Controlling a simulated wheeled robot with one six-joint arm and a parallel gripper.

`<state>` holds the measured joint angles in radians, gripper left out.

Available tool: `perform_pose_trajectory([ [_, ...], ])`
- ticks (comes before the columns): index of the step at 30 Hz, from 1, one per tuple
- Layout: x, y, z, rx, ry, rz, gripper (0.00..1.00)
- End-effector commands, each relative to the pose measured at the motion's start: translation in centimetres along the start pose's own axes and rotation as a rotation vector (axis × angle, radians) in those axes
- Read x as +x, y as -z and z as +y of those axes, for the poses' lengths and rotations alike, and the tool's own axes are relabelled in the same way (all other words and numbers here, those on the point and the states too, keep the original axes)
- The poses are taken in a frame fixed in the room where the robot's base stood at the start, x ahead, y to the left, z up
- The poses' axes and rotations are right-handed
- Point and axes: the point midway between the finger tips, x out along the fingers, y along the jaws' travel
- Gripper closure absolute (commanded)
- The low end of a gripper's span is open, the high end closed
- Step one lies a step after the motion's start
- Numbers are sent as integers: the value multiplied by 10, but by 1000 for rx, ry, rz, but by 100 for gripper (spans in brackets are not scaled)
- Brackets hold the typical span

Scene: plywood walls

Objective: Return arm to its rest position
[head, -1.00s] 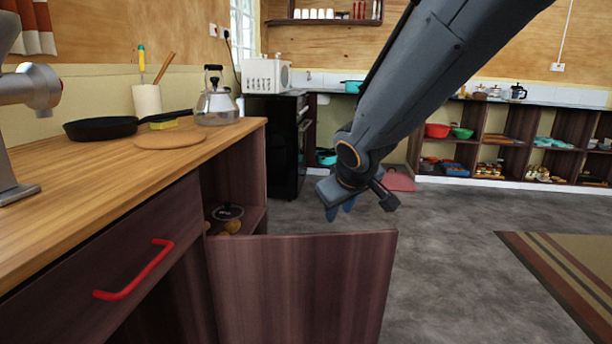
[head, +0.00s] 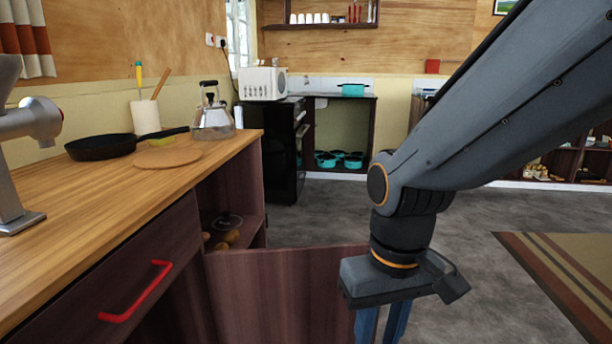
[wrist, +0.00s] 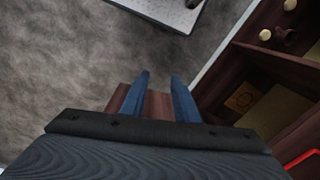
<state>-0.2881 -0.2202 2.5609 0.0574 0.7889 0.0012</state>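My gripper (head: 381,325) points down in the head view, in front of the right edge of the open cabinet door (head: 285,285). Its tips are cut off by the bottom of the head view. In the wrist view, its two blue fingers (wrist: 158,88) stand apart with nothing between them, so it is open and empty. The top edge of the reddish-brown door shows behind the fingers in the wrist view (wrist: 157,104).
The wooden counter (head: 110,215) on the left holds a black pan (head: 100,147), a round board (head: 168,157) and a kettle (head: 213,120). A red-handled drawer (head: 135,295) is below. Grey floor (head: 300,215) lies open beyond the door; a striped rug (head: 570,265) is at right.

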Motion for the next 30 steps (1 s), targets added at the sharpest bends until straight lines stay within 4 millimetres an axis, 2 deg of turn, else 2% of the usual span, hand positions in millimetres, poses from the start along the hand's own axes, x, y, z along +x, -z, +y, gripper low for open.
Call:
perform_pose_trajectory([
  [1, -13, -2, 4, 18, -3, -2, 72],
  [4, -28, -2, 6, 51, -8, -2, 72],
  [6, -40, -4, 14, 77, -13, -4, 72],
  [18, -95, -20, 58, 216, -32, -5, 72],
  [23, -104, -25, 68, 245, -37, -5, 72],
  [24, -105, -27, 76, 250, -37, -6, 72],
  [30, -105, -28, 80, 256, -38, -6, 72],
])
